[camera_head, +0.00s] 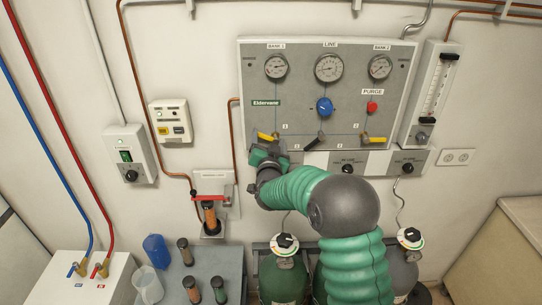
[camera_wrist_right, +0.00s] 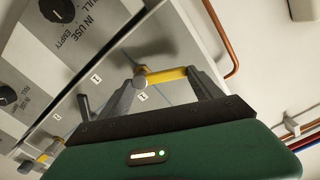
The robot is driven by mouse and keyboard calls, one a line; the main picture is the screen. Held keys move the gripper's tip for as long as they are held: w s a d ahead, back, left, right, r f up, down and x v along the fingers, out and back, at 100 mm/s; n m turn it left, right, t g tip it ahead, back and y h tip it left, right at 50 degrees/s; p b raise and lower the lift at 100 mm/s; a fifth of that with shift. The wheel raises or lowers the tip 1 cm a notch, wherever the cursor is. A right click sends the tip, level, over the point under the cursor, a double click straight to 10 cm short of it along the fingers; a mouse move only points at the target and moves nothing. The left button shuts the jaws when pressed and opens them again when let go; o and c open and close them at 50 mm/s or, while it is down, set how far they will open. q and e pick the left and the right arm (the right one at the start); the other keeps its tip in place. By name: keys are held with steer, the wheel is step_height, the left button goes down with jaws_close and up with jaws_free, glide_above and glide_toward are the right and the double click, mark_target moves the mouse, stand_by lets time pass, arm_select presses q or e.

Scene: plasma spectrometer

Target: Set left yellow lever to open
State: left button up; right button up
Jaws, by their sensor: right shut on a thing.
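The left yellow lever (camera_head: 266,137) sits low on the left of the grey gauge panel (camera_head: 300,110). In the head view it slants slightly down to the right. My right gripper (camera_head: 268,150) is at it, coming from below. In the right wrist view the yellow lever (camera_wrist_right: 166,75) lies between the two grey fingertips of the gripper (camera_wrist_right: 165,80), which are shut on it. In the head view the gripper partly hides the lever's lower end and pivot. My left gripper is in neither view.
A black lever (camera_head: 313,142) and the right yellow lever (camera_head: 375,139) are on the same panel, right of my gripper. A copper pipe (camera_head: 235,135) runs close to its left edge. Gas cylinders (camera_head: 283,278) stand below, and a grey table (camera_head: 215,262) with several small vessels is lower left.

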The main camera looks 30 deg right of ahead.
mark_target(279, 128)
steer(key=m+b, duration=0.3)
steer(key=b, duration=0.2)
steer(key=s+d+m+b, duration=0.1)
steer(key=m+b, duration=0.3)
steer(key=d+m+b, duration=0.1)
steer(key=m+b, duration=0.2)
steer(key=b, duration=0.2)
steer(key=shift+s+d+r+m+b, duration=0.1)
steer(key=shift+s+r+m+b, duration=0.1)
steer(key=shift+r+m+b, duration=0.15)
steer(key=shift+s+d+r+m+b, duration=0.1)
steer(key=shift+d+m+b, duration=0.05)
steer(key=shift+m+b, duration=0.5)
steer(key=shift+s+d+m+b, duration=0.1)
steer(key=shift+m+b, duration=0.4)
steer(key=shift+m, duration=0.1)
steer(key=o, duration=2.1)
steer(key=shift+s+d, duration=0.1)
steer(key=shift+c, duration=0.2)
